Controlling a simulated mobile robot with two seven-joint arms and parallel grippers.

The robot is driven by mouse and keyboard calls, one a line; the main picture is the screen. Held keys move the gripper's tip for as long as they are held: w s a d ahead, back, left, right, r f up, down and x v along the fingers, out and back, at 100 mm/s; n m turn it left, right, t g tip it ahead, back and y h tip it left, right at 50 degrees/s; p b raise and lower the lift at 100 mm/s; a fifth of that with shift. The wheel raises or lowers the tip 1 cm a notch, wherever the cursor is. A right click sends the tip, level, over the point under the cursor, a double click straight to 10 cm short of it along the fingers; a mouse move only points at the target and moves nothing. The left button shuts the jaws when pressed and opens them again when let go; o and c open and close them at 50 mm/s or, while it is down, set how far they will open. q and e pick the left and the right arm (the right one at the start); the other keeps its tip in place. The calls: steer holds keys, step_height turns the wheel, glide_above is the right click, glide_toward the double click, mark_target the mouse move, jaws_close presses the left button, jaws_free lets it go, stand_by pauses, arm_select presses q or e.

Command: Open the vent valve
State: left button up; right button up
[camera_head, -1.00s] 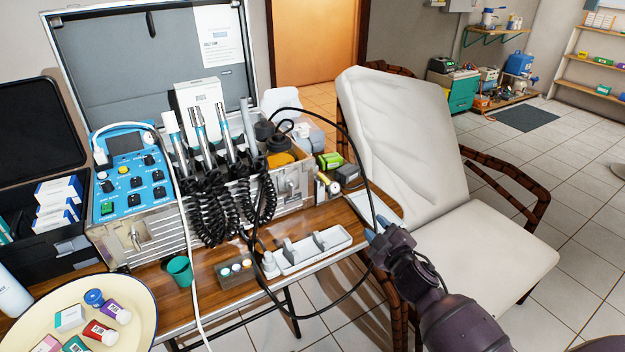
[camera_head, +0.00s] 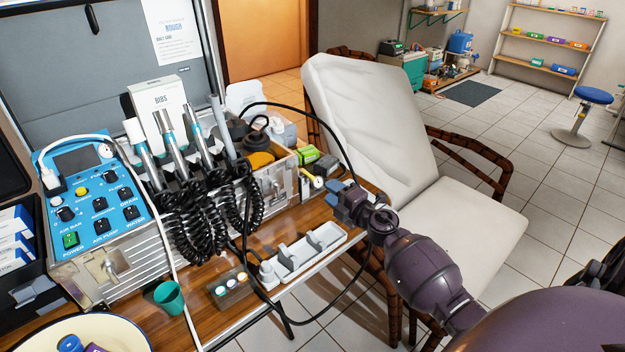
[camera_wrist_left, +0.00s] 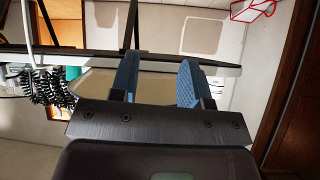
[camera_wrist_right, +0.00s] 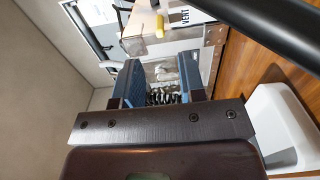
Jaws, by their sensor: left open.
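The vent valve shows in the right wrist view as a small yellow handle (camera_wrist_right: 160,26) beside a white VENT label (camera_wrist_right: 184,17), on the metal case's end. In the head view a small yellow and white fitting (camera_head: 317,182) at the case's right end seems to be this valve. My right gripper (camera_head: 338,194) is just right of and below it, apart from it. Its blue fingers (camera_wrist_right: 161,78) are open, with only distant black coiled cords showing between them. My left gripper (camera_wrist_left: 157,82) shows only in its own wrist view, open and empty.
The metal case (camera_head: 282,190) with handpieces and coiled cords stands on the wooden table. A white tray (camera_head: 305,252) lies at its front, with a black hose looping past my right arm. The white chair (camera_head: 375,125) stands close behind the gripper. A green cup (camera_head: 169,297) is front left.

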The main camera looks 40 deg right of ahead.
mark_target(314, 179)
steer(key=shift+w+a+b, duration=0.15)
steer(key=shift+w+b, duration=0.15)
steer(key=shift+w, duration=1.65)
steer(key=shift+w+a+b, duration=0.15)
steer(key=shift+w+b, duration=0.15)
steer(key=shift+w, duration=1.65)
